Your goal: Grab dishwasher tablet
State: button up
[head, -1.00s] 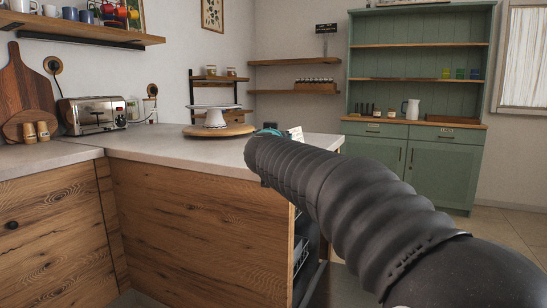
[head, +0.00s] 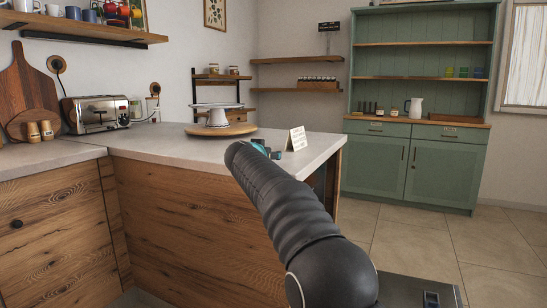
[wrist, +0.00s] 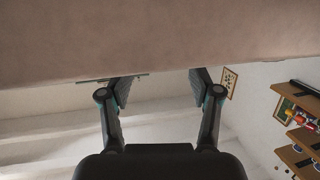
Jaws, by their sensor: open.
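I cannot make out a dishwasher tablet in either view. My gripper (wrist: 160,86) is open, with its two dark fingers spread apart and nothing visible between them. In the head view only a small teal and dark part of my gripper (head: 268,149) shows beyond my dark ribbed arm, above the end of the counter. A white card with small writing (head: 295,139) stands on the counter beside the gripper. My arm covers part of the counter's front and end.
The pale counter (head: 190,146) carries a cake stand (head: 217,117) on a round board and a toaster (head: 97,114). A green hutch (head: 418,155) stands at the back right. Tiled floor (head: 410,236) is clear between them. A plain beige surface (wrist: 150,38) fills the top of the wrist view.

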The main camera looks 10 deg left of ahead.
jog(key=shift+d+x, duration=0.1)
jog(key=shift+x, duration=1.3)
jog(key=shift+d+x, duration=0.15)
jog(key=shift+x, duration=1.25)
jog(key=shift+f, duration=0.1)
jog(key=c, duration=1)
